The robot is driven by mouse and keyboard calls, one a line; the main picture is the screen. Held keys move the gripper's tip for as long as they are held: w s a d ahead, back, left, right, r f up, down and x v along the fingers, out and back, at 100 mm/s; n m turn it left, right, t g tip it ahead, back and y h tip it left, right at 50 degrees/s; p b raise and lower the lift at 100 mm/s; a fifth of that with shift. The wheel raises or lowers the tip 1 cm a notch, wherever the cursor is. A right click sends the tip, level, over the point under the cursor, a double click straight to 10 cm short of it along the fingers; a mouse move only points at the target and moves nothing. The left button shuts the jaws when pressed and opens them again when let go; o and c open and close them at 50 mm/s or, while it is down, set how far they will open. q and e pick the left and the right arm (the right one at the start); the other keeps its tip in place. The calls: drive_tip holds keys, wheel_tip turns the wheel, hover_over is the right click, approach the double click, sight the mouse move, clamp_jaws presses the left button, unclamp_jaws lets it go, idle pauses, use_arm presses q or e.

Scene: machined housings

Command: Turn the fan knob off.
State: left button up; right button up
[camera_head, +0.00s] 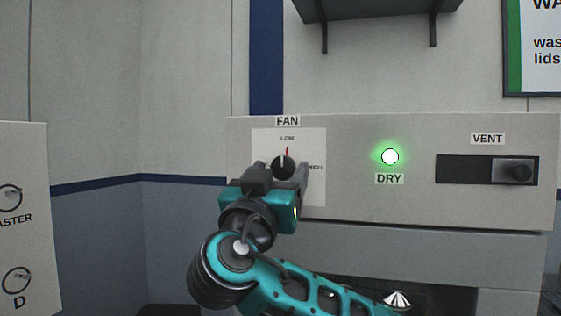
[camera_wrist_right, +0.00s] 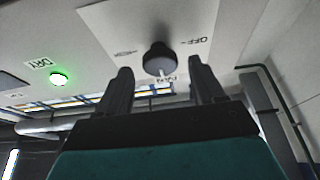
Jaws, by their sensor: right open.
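The fan knob (camera_head: 283,167) is a round black dial with a white pointer line, on a white plate (camera_head: 315,190) under the FAN label. Its pointer is up, towards LOW, near a small red mark. It also shows in the right wrist view (camera_wrist_right: 158,57), where the OFF label (camera_wrist_right: 190,42) is to its right. My right gripper (camera_head: 281,169) is open in front of the plate, with one finger on each side of the knob. In the wrist view, the open fingers (camera_wrist_right: 160,75) show gaps to the knob. The OFF side is hidden in the head view. My left gripper is not seen.
A lit green DRY lamp (camera_head: 390,157) and a VENT slider (camera_head: 514,172) are to the right on the same grey panel (camera_head: 360,205). A shelf (camera_head: 380,8) hangs above. Another panel (camera_head: 25,240) with round controls stands at left.

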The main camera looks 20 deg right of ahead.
drive_tip(key=shift+x, duration=0.95)
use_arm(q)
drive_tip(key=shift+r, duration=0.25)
